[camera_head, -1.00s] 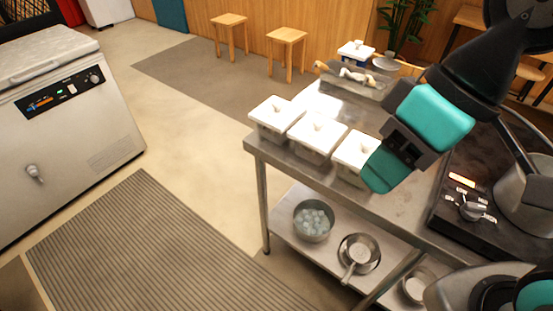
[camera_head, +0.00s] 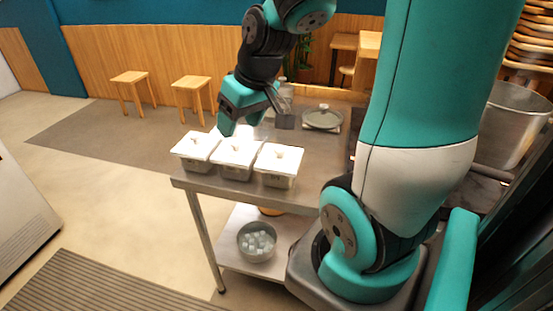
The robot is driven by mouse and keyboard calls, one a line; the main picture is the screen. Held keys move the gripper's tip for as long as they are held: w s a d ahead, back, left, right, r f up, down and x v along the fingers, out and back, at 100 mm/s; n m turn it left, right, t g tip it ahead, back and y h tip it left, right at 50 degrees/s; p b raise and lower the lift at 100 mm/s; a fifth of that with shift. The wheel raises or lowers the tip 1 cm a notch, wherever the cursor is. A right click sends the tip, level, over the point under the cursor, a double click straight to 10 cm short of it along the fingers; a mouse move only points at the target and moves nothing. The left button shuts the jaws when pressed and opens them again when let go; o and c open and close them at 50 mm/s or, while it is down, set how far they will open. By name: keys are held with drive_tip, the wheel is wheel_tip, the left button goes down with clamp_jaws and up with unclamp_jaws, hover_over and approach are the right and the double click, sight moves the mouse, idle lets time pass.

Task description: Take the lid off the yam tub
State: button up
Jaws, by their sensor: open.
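Three tubs with white knobbed lids stand side by side on the steel table: a left tub (camera_head: 196,147), a middle tub (camera_head: 237,156) and a right tub (camera_head: 278,165). All three lids are on. No label is readable, so I cannot tell which is the yam tub. My gripper (camera_head: 234,116) is open, just behind and above the left and middle tubs, with its teal parts pointing down. It appears empty and apart from the lids, though its fingertips partly overlap the tubs' back edge in the picture.
The steel table (camera_head: 318,158) has bare room behind and right of the tubs. A round lidded pan (camera_head: 322,117) lies at the back. A bowl of pale pieces (camera_head: 257,241) stands on the lower shelf. Two wooden stools (camera_head: 191,86) stand by the wall.

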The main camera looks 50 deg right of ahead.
drive_tip(key=s+d+f+m+h, duration=0.1)
drive_tip(key=d+m, duration=0.1)
drive_tip(key=d, duration=0.5)
drive_tip(key=s+d+f+m+h, duration=0.1)
drive_tip(key=s+d+m+h, duration=0.1)
drive_tip(key=d, duration=0.5)
approach(280, 148)
drive_tip(key=x, duration=0.4)
drive_tip(key=shift+w+d+f+p, duration=0.1)
drive_tip(key=shift+w+f+p, duration=0.05)
drive_tip(key=shift+f+p, duration=0.15)
drive_tip(key=shift+p+x, duration=0.65)
drive_tip(key=shift+x, duration=2.25)
drive_tip(key=c, duration=1)
